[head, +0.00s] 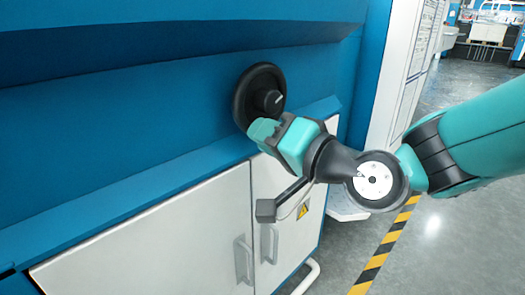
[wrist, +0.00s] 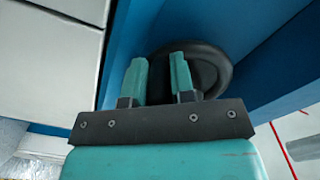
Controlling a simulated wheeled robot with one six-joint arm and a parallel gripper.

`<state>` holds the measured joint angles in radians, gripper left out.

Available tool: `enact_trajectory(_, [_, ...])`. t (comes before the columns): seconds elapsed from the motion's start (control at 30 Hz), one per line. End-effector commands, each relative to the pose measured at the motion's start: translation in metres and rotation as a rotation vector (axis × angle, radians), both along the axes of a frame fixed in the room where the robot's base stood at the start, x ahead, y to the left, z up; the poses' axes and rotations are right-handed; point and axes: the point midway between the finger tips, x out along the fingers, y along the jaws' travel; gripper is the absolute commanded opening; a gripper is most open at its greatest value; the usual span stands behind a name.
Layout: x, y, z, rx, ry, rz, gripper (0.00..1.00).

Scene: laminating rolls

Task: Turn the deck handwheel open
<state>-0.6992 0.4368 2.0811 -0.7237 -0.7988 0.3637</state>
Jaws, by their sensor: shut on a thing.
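The deck handwheel (head: 243,92) is a black round wheel with a central hub bearing a white mark, set on the blue machine front in the head view. My gripper (head: 262,130) is at the wheel's lower rim, its teal fingers shut on that rim. In the wrist view the black wheel (wrist: 215,68) shows behind and between my gripper's two teal fingers (wrist: 158,78). The exact contact at the fingertips is partly hidden. My gripper covers the bottom part of the wheel in the head view.
A blue ledge (head: 180,165) runs below the wheel, above white cabinet doors (head: 150,240) with handles and a yellow warning sign (head: 303,209). A white panel (head: 395,75) stands to the right. Open grey floor with a yellow-black stripe (head: 385,247) lies at right.

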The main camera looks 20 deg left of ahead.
Motion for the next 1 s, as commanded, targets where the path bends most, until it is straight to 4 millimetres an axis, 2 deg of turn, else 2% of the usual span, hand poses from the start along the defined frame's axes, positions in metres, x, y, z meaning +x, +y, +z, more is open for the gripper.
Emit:
enact_trajectory(0.03, [0.002, -0.001, -0.008, -0.018, -0.042, -0.002, 0.00])
enact_trajectory(0.33, [0.016, -0.007, -0.012, -0.128, -0.304, -0.002, 0.00])
enact_trajectory(0.7, [0.033, -0.014, -0.010, -0.258, -0.619, -0.003, 0.00])
enact_trajectory(1.0, [0.042, -0.018, -0.005, -0.335, -0.804, -0.002, 0.00])
